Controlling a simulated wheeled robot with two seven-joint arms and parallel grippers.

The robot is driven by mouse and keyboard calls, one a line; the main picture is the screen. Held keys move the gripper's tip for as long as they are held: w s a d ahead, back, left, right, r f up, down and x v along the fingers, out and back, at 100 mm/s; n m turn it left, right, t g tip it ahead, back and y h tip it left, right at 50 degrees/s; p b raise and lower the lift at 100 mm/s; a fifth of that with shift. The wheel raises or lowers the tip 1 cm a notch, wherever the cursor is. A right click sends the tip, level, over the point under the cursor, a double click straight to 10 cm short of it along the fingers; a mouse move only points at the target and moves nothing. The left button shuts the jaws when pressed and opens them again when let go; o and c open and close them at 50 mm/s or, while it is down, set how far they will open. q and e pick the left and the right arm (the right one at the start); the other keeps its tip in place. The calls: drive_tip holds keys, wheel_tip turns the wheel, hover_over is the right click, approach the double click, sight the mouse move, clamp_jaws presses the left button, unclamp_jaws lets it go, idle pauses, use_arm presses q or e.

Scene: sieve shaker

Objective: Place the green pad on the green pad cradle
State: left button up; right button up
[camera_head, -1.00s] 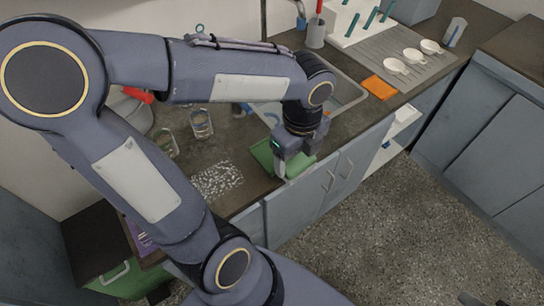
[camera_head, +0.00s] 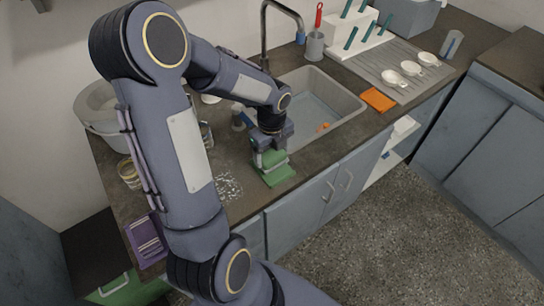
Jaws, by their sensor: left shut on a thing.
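My left gripper (camera_head: 270,153) reaches down over the counter in front of the sink and is shut on the green pad (camera_head: 272,160). The pad shows as a small lighter green block between the fingers. Directly below it, the green pad cradle (camera_head: 280,178) shows as a flat, darker green piece on the counter near its front edge. The pad looks very close to the cradle; I cannot tell whether they touch. The gripper hides part of both. My right gripper is not in view.
The sink (camera_head: 352,104) with its tap lies behind the gripper. White grains (camera_head: 228,187) lie left of the cradle. An orange pad (camera_head: 378,99) and white cups (camera_head: 411,68) are to the right. A jar (camera_head: 128,172) and a purple item (camera_head: 146,240) are at left.

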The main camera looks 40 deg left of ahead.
sight(272, 154)
use_arm(q)
drive_tip(key=shift+d+f, duration=0.1)
drive_tip(key=shift+f, duration=1.05)
drive_tip(key=shift+f, duration=0.15)
drive_tip(key=o, duration=0.9)
drive_tip(key=shift+o, duration=0.2)
wheel_tip(272, 154, up, 12)
drive_tip(key=s+d+r+n+t+h, duration=0.2)
drive_tip(key=s+d+n, duration=0.3)
drive_tip(key=n, duration=0.6)
drive_tip(key=s+d+r+n+t+h, duration=0.1)
drive_tip(key=s+d+r+n+t, duration=0.2)
drive_tip(key=s+d+n, duration=0.3)
drive_tip(key=s+n, duration=0.4)
drive_tip(key=n, duration=0.2)
drive_tip(key=shift+d+t+h+p, duration=0.3)
drive_tip(key=shift+h+p, duration=0.1)
